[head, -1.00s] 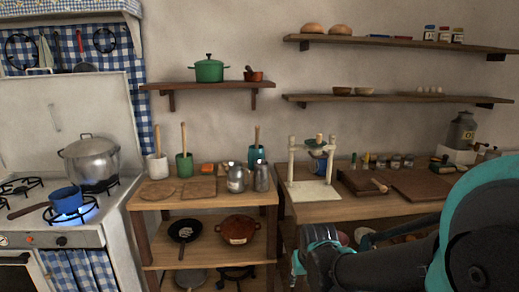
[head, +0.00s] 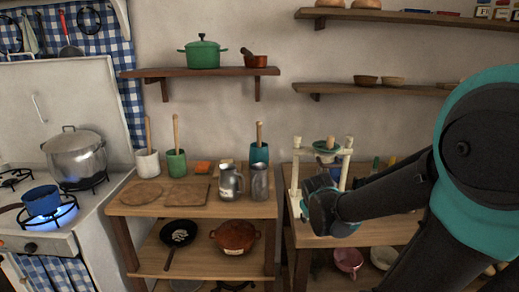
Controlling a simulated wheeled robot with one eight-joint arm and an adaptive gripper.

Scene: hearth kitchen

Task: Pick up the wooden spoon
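Wooden handles stand upright in three containers on the wooden shelf unit: one handle (head: 148,131) in a white pot (head: 147,163), one (head: 176,132) in a green pot (head: 177,165), and one (head: 259,134) in a teal pot (head: 259,153). Their lower ends are hidden inside the pots, so I cannot tell which is the wooden spoon. My gripper (head: 326,206) is at the end of my dark and teal arm, in front of the table right of the shelf unit, apart from all three pots. Its fingers are not clear enough to show whether it is open or shut.
Round and square boards (head: 188,194) lie at the front of the shelf top. A blue saucepan (head: 41,201) sits over a lit burner on the stove. My arm covers much of the right table.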

